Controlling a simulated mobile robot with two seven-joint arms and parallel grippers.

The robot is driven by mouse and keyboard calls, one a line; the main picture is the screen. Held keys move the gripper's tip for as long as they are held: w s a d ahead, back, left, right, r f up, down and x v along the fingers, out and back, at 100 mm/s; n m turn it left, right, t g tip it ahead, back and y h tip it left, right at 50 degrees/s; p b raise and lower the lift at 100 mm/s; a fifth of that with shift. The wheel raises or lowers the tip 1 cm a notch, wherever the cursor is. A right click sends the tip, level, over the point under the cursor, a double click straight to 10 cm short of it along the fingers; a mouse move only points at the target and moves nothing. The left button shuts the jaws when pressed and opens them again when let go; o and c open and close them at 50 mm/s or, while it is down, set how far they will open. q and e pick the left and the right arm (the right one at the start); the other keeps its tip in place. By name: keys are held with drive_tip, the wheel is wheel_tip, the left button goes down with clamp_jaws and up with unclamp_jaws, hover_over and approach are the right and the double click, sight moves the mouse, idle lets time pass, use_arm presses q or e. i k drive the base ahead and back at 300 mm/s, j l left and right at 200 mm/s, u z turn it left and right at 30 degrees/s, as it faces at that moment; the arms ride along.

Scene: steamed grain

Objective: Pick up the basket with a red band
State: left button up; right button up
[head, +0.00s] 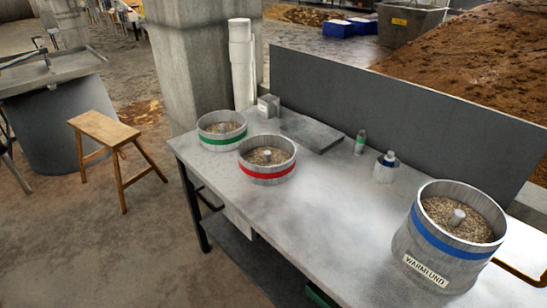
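The basket with a red band (267,174) stands upright on the grey table, left of its middle and close to its front edge. It is a round grey container filled with brown grain, with a short post in its centre. The basket with a green band (222,141) stands just behind it to the left, very close to it. A larger basket with a blue band (438,246) and a white label stands at the right end of the table. Neither of my grippers shows in the head view.
The table (330,215) is clear between the red and blue baskets. A wooden stool (105,130) stands on the floor at left.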

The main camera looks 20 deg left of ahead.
sight(267, 159)
drive_tip(key=i+j, duration=0.1)
drive_tip(key=j, duration=0.25)
drive_tip(key=i+j, duration=0.1)
drive_tip(key=j, duration=0.25)
drive_tip(key=i+j, duration=0.1)
drive_tip(key=j, duration=0.2)
drive_tip(key=i+j, duration=0.1)
drive_tip(key=j, duration=0.25)
